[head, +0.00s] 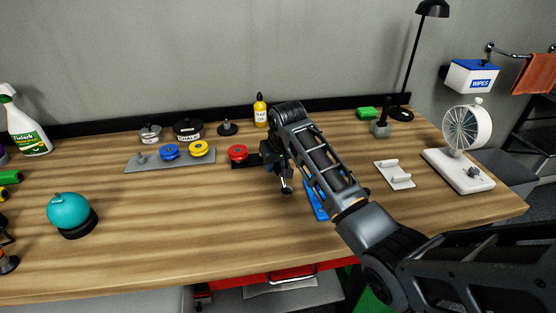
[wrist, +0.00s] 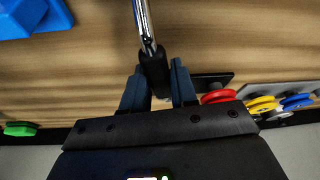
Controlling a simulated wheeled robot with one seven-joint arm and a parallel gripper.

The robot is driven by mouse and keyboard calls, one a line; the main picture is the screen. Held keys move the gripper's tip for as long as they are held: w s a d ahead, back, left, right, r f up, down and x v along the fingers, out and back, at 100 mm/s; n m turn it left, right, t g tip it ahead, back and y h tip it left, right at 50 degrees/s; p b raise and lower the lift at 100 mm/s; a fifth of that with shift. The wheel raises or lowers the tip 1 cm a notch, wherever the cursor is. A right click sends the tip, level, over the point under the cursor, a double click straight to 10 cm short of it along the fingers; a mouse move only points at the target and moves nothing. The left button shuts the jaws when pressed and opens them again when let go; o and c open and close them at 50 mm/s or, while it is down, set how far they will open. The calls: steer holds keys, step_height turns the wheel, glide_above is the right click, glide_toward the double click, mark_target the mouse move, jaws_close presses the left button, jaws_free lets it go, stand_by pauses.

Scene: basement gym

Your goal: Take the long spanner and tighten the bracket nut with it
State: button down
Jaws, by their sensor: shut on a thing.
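My gripper (head: 283,176) is over the middle of the bench, its fingers partly hidden by my arm in the head view. In the wrist view my gripper (wrist: 158,88) is shut on the black handle of the long spanner (wrist: 143,22). The spanner's bright metal shaft runs up out of the top of that view, so its far end is hidden there. In the head view only a small part of it may show below the fingers. I cannot make out the bracket nut for certain in either view.
A dark plate with a red disc (head: 237,152) lies left of my gripper. A grey plate (head: 140,165) bears yellow and blue discs. A blue holder (head: 316,205) is partly behind my arm. A white cradle (head: 394,174) and a fan-like device (head: 468,130) stand right.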

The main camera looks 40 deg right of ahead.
steer(key=shift+w+a+m, duration=0.15)
steer(key=shift+a+m, duration=0.15)
steer(key=shift+m, duration=0.2)
steer(key=shift+a+r+p, duration=0.1)
steer(key=shift+p, duration=0.2)
steer(key=shift+w+a+m+h, duration=0.3)
steer(key=shift+m+h, duration=0.1)
steer(key=shift+m, duration=0.1)
steer(key=shift+w+a+m+g, duration=0.4)
steer(key=shift+a+m, duration=0.1)
steer(key=shift+m, duration=0.4)
steer(key=shift+s+d+n, duration=0.25)
steer(key=shift+n, duration=0.05)
steer(key=shift+r, duration=0.1)
steer(key=shift+r, duration=2.85)
